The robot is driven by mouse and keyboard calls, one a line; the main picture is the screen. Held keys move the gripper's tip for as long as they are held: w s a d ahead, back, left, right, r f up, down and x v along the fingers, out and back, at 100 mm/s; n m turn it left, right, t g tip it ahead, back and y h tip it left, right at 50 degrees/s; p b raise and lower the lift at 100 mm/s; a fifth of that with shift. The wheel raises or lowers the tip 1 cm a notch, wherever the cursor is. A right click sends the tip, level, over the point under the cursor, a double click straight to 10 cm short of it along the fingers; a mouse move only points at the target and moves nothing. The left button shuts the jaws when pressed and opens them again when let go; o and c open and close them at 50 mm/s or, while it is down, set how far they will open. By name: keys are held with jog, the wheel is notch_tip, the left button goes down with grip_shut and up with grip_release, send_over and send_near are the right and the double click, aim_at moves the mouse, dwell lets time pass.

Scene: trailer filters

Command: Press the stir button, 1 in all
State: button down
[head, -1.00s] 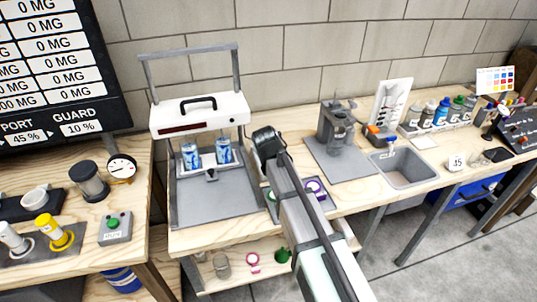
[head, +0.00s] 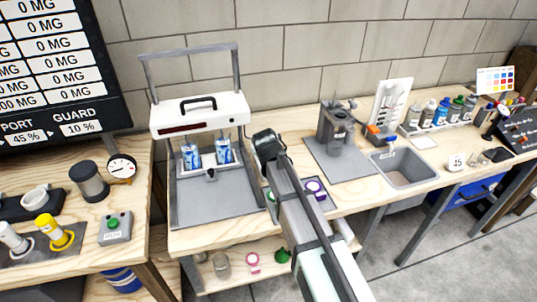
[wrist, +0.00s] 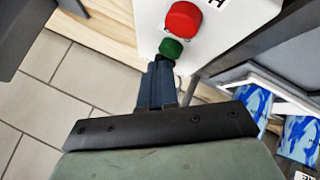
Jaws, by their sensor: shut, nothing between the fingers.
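In the wrist view, a white panel carries a large red button (wrist: 183,20) and a smaller green button (wrist: 171,48). My gripper (wrist: 163,62) is shut and empty. Its dark fingertips are right at the lower edge of the green button; I cannot tell whether they touch it. In the head view, my gripper (head: 267,142) is beside the right end of the white machine (head: 215,114) with a black handle. No stir label is readable on the panel. Two blue-patterned cans (head: 191,156) stand in the machine below its white top; they also show in the wrist view (wrist: 253,103).
A grey box with another green button (head: 113,221) sits on the left table, its label too small to read. A grey stand (head: 335,125), a sink (head: 404,171) and several bottles line the bench to the right. A purple-topped item (head: 314,187) lies beside my arm.

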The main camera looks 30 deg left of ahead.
jog(key=shift+f, duration=0.5)
dwell(0.5)
jog(key=shift+r, duration=0.1)
dwell(0.3)
jog(key=shift+r, duration=0.85)
jog(key=shift+r, duration=0.1)
jog(key=shift+r, duration=2.4)
jog(key=shift+d, duration=0.1)
